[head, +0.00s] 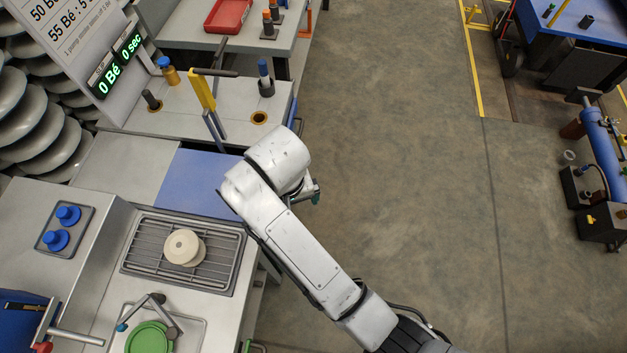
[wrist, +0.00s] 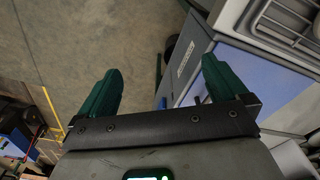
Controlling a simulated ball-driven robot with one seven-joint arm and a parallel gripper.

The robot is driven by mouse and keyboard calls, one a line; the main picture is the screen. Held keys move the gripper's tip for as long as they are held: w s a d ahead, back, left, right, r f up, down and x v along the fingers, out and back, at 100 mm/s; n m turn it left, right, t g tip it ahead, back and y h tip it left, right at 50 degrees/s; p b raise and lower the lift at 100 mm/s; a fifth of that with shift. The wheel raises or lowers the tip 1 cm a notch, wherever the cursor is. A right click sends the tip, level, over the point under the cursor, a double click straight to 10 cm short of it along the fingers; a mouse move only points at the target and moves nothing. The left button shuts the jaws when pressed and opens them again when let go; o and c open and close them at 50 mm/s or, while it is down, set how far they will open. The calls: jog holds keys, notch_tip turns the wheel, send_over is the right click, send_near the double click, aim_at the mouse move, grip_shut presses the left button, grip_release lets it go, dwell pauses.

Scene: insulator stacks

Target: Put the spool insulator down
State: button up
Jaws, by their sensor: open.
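The spool insulator (head: 184,247), cream-coloured and round with a small hole in its top, stands on the metal rack (head: 140,257) set into the bench. Nothing is touching it from above. My gripper (wrist: 160,85) is open and empty in the wrist view, its two green fingers wide apart. It hangs beyond the bench edge, over the floor and the blue panel's side, apart from the spool. In the head view my white arm hides most of the gripper. The wrist view shows a corner of the rack (wrist: 287,22) but not the spool.
A blue panel (head: 190,183) lies behind the rack. A green round dish (head: 148,339) sits in a tray at the front. Blue knobs (head: 68,215) are at left. A yellow-handled tool (head: 203,92) stands on the rear bench. The floor (head: 400,150) to the right is open.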

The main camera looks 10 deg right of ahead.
jog(key=s+d+f, duration=0.1)
jog(key=s+d, duration=0.2)
jog(key=d, duration=0.3)
jog(key=s+d+f+m, duration=0.1)
jog(key=s+d, duration=0.2)
jog(key=d, duration=0.3)
jog(key=s+d+f, duration=0.1)
jog(key=s+d, duration=0.2)
jog(key=d, duration=0.3)
jog(key=s+d+r, duration=0.1)
jog(key=s+d, duration=0.6)
jog(key=s, duration=0.4)
jog(key=shift+s+d+m, duration=0.2)
jog(key=shift+s+m, duration=0.15)
jog(key=shift+m, duration=0.05)
jog(key=shift+f, duration=0.1)
jog(key=shift+f+b, duration=0.45)
jog(key=shift+b, duration=0.15)
